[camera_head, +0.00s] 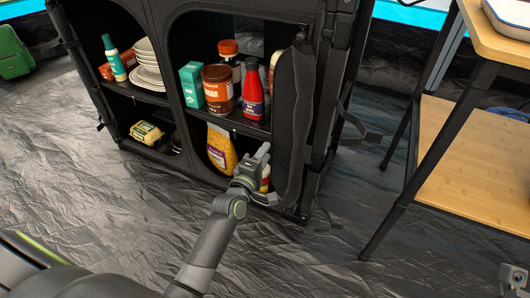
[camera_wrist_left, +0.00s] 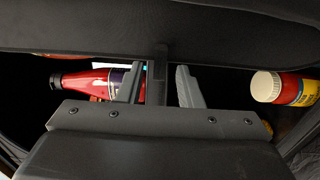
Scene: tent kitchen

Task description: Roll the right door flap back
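The right door flap (camera_head: 294,120) is a black fabric strip hanging bunched along the right side of the cabinet's right opening. It crosses the top of the left wrist view as a dark band (camera_wrist_left: 90,28). My left gripper (camera_head: 268,173) is at the lower part of that opening, just left of the flap's lower part. Its fingers (camera_wrist_left: 160,88) are apart. A narrow dark tab (camera_wrist_left: 157,74) hangs from the band and shows between them; I cannot tell whether they touch it. My right gripper's fingers are not seen.
The black cabinet (camera_head: 176,60) holds a red sauce bottle (camera_head: 253,90), a brown jar (camera_head: 217,88), a teal box (camera_head: 192,85), a yellow bag (camera_head: 221,148) and plates (camera_head: 147,68). A wooden shelf table (camera_head: 470,150) stands to the right. The dark floor in front is clear.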

